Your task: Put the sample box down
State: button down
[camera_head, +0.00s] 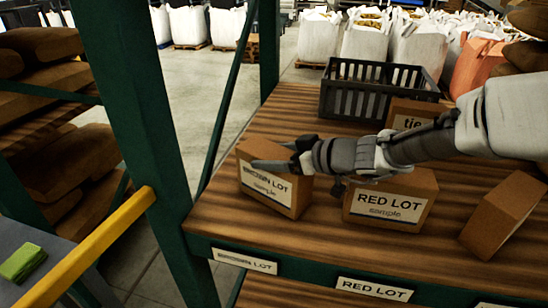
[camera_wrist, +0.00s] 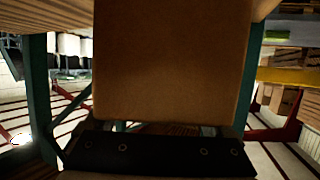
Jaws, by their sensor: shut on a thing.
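My gripper (camera_head: 285,163) comes in from the right and is shut on a cardboard box labelled BROWN LOT sample (camera_head: 268,192). The box is at the left end of a wooden shelf (camera_head: 300,250), upright and slightly turned, above the BROWN LOT edge label (camera_head: 244,261). I cannot tell whether its underside touches the shelf. In the wrist view the plain brown face of the box (camera_wrist: 172,62) fills the middle, above the dark bar of my gripper. A RED LOT sample box (camera_head: 390,208) stands on the shelf to its right, partly behind my wrist.
Another brown box (camera_head: 503,216) stands tilted at the right. A dark slatted crate (camera_head: 345,98) and a box marked "tie" (camera_head: 410,112) are at the back. A green post (camera_head: 140,110) rises left of the shelf. Bare shelf lies in front of the boxes.

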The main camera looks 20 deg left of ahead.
jog(key=shift+f+b, duration=0.15)
jog(key=shift+b, duration=0.15)
grip_release()
jog(key=shift+p, duration=0.3)
jog(key=shift+d+r, duration=0.2)
jog(key=shift+d, duration=0.05)
jog(key=v, duration=1.1)
jog(key=shift+s+d, duration=0.2)
jog(key=shift+d, duration=0.05)
